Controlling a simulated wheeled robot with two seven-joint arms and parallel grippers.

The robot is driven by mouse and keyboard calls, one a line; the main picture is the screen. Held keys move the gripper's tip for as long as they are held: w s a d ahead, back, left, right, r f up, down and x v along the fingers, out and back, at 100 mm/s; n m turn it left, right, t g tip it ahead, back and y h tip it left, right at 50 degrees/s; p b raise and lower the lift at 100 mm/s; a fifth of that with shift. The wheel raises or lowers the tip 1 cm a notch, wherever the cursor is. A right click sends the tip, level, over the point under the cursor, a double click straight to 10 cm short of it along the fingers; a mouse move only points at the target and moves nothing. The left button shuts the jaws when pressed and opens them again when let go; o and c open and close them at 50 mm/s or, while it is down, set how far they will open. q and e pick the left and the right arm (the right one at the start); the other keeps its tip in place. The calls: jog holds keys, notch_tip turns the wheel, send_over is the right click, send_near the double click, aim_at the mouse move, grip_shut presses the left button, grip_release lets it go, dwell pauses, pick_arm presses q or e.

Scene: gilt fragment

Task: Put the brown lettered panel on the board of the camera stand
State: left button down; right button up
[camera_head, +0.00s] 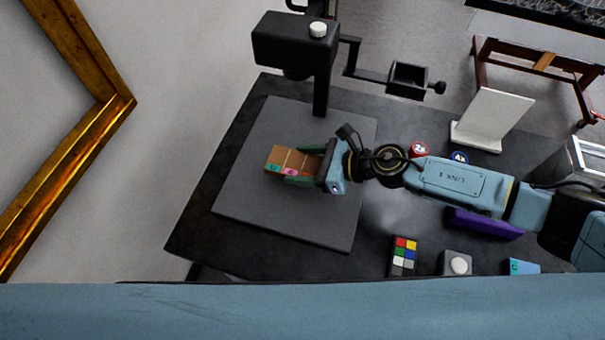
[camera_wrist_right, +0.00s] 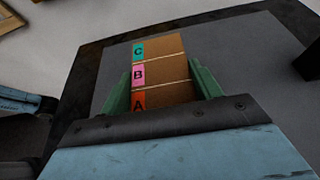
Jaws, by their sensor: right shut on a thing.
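The brown lettered panel (camera_head: 290,160) is in my right gripper (camera_head: 308,166), over the grey board (camera_head: 310,225) of the black camera stand (camera_head: 295,42). In the right wrist view the panel (camera_wrist_right: 165,65) shows coloured tabs C, B and A along its left side, and the green fingers of the right gripper (camera_wrist_right: 164,97) lie along both sides of it. The grey board (camera_wrist_right: 250,50) spreads out around it. I cannot tell whether the panel touches the board. My left gripper does not show.
A colour checker (camera_head: 404,256), a grey box with a white button (camera_head: 458,263) and a purple object (camera_head: 485,223) lie right of the board. A white stand (camera_head: 492,118) is at the back right. The stand's column rises at the board's back edge. The board's front is clear.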

aim_at(303, 172)
jog(key=shift+f+b, duration=0.5)
jog(key=shift+f, duration=1.15)
jog(key=shift+f, duration=0.15)
jog(key=shift+f+b, duration=0.15)
jog(key=shift+b, duration=0.15)
jog(key=o, duration=1)
jog(key=shift+r+p, duration=0.4)
jog(key=b+v, duration=0.1)
jog(key=v, duration=1.1)
jog(key=shift+f, duration=0.1)
